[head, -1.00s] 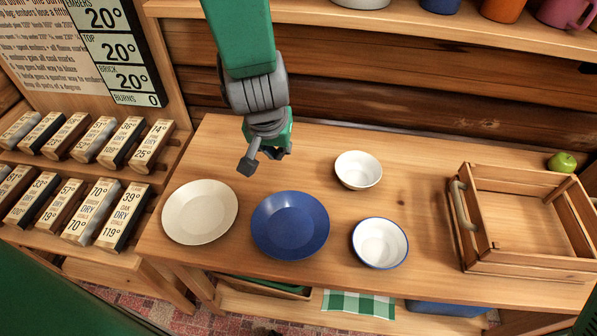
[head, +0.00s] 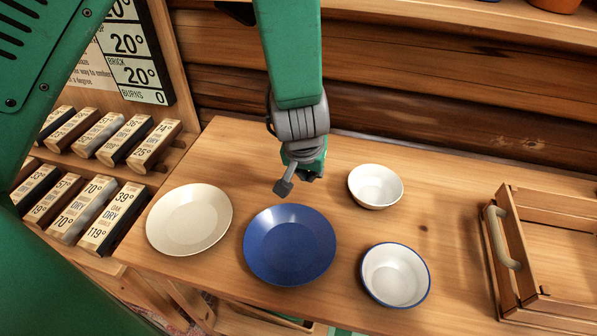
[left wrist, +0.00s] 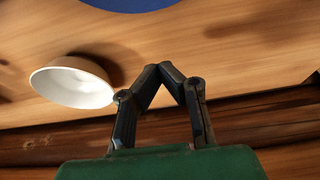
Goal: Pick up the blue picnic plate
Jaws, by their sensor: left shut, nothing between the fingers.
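The blue picnic plate (head: 290,245) lies flat on the wooden table, between a cream plate (head: 189,219) on its left and a blue-rimmed white bowl (head: 396,275) on its right. My left gripper (head: 296,184) hangs above the table just behind the blue plate's far rim, apart from it. In the left wrist view its fingers (left wrist: 166,72) meet at the tips with nothing between them. The blue plate's edge (left wrist: 140,4) shows at the top of that view. My right gripper is not in view.
A white bowl (head: 375,186) stands behind and right of the blue plate; it also shows in the left wrist view (left wrist: 73,82). A wooden crate (head: 520,250) stands at the right. Labelled blocks (head: 112,215) fill a rack at the left. A log wall backs the table.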

